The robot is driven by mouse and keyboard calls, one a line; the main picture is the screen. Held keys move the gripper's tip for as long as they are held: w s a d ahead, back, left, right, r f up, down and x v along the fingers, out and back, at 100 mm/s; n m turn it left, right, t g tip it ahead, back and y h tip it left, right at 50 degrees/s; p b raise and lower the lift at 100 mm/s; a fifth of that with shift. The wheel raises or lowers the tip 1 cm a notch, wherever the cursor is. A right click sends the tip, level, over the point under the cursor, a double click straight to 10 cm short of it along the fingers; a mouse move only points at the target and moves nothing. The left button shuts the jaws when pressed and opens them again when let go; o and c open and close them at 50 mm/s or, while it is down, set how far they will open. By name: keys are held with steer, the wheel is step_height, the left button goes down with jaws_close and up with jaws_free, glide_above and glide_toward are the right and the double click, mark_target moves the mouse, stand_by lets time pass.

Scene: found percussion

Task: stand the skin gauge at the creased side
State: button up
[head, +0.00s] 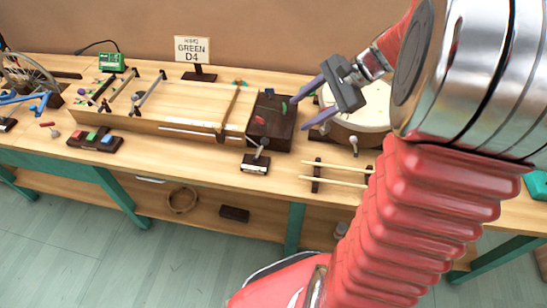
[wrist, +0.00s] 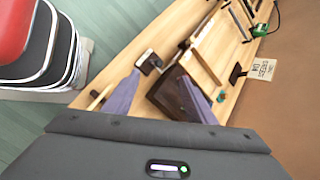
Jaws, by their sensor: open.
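My gripper (head: 300,114) is open and empty, its two purple fingers apart above the bench near the dark box and the drum. In the wrist view its fingers (wrist: 160,76) frame the dark box and bench. The drum (head: 372,119) has a pale skin and sits behind my gripper, partly hidden by it and my arm; I cannot make out a crease. I cannot tell for certain which thing is the skin gauge. A small dark stand with a white label and silver-headed piece (head: 255,163) is at the bench's front; it also shows in the wrist view (wrist: 149,62).
The dark box (head: 270,128) holds small red, blue and green pieces. A long wooden stringed box (head: 185,105) lies left of it. Two pale sticks (head: 335,183) rest on a rack in front of the drum.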

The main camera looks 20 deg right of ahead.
steer(key=s+a+r+n+h, duration=0.2)
steer(key=s+a+n+h, duration=0.1)
steer(key=s+a+n, duration=0.4)
steer(key=s+a+r+n+t+h, duration=0.1)
steer(key=s+a+r+n+h, duration=0.1)
steer(key=s+a+n, duration=0.5)
steer(key=a+n+h, duration=0.1)
steer(key=n, duration=0.2)
steer(key=shift+s+a+r+h, duration=0.15)
steer(key=shift+s+r+h, duration=0.15)
steer(key=shift+s, duration=0.05)
